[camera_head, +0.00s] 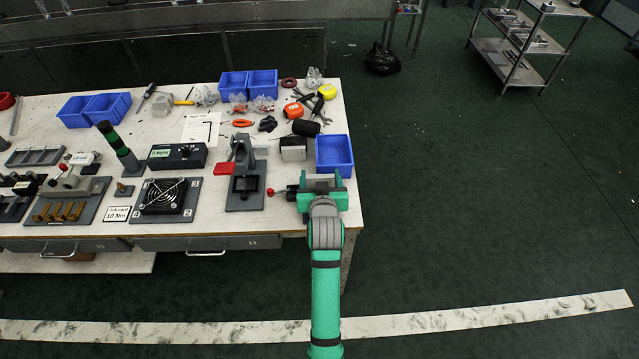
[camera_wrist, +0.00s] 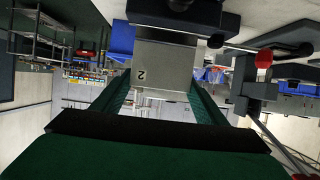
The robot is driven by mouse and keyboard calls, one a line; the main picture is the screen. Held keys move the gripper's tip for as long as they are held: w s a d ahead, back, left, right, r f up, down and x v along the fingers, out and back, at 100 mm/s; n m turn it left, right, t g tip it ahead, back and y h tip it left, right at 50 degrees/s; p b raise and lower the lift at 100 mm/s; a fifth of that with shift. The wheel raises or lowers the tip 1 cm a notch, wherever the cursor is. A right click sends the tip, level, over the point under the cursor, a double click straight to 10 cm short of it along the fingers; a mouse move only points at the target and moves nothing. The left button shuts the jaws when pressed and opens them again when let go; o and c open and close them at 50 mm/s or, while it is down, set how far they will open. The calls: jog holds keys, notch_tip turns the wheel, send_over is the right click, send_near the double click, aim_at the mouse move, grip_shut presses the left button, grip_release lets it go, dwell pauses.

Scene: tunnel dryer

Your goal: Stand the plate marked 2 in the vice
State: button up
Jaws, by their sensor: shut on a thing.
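The grey plate marked 2 (camera_wrist: 160,66) stands between the two green fingers of my gripper (camera_wrist: 163,84) in the wrist view, its number upside down there. My gripper is shut on it. In the head view my gripper (camera_head: 322,183) is over the vice (camera_head: 293,194) at the bench's right front corner, and hides most of it and the plate. In the wrist view the plate's far edge meets a dark block at the top, seemingly the vice. I cannot tell whether the plate is between the jaws.
A press with a red handle (camera_head: 224,168) stands left of the vice. A blue bin (camera_head: 335,153) and a grey box (camera_head: 293,148) are just behind it. A fan unit (camera_head: 165,197) is farther left. The floor right of the bench is clear.

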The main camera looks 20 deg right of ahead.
jog(key=shift+w+f, duration=0.35)
jog(key=shift+f, duration=1.6)
jog(key=o, duration=1.2)
jog(key=shift+f, duration=0.15)
